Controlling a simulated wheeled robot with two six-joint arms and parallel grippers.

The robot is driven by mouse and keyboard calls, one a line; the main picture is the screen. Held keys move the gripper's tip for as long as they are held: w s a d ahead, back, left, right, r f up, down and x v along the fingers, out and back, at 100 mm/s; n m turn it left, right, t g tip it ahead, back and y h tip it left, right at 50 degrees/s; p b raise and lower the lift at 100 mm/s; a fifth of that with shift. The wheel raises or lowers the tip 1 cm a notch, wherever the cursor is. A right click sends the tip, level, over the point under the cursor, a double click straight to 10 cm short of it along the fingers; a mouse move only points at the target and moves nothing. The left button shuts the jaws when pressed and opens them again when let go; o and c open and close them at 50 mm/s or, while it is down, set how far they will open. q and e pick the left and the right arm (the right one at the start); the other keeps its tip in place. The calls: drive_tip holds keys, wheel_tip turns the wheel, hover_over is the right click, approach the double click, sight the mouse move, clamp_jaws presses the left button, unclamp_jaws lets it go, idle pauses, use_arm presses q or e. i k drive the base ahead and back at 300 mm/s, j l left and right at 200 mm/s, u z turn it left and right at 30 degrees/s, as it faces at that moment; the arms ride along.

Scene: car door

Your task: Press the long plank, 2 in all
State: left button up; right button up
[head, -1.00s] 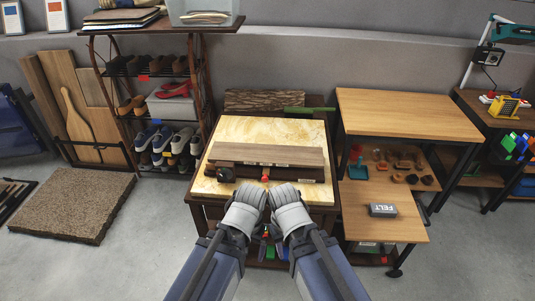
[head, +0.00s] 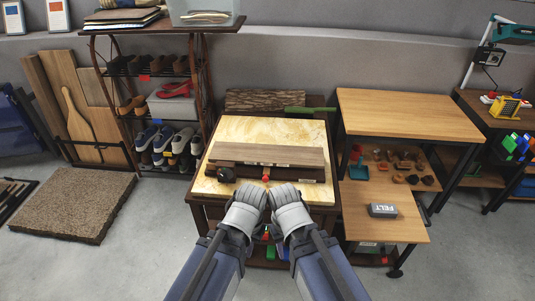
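A long brown plank (head: 265,155) lies crosswise on a dark wooden base (head: 300,172), on the pale top of the middle table (head: 285,130). A round dark knob (head: 225,175) sits at the left end of the base, and a small red part (head: 265,178) at its front middle. My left gripper (head: 257,190) and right gripper (head: 277,189) are side by side at the table's front edge, just in front of the base. Their grey bodies nearly touch. Their fingertips are hidden behind them, so I cannot tell whether they are open or touch anything.
A shoe rack (head: 160,100) stands to the left, with a rough brown mat (head: 75,203) on the floor. A wooden table (head: 405,110) and a lower board with a grey felt block (head: 382,210) stand to the right. A green-handled item (head: 308,109) lies behind the plank.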

sight(246, 153)
drive_tip(key=i+l, duration=0.8)
drive_tip(key=i+z, duration=0.05)
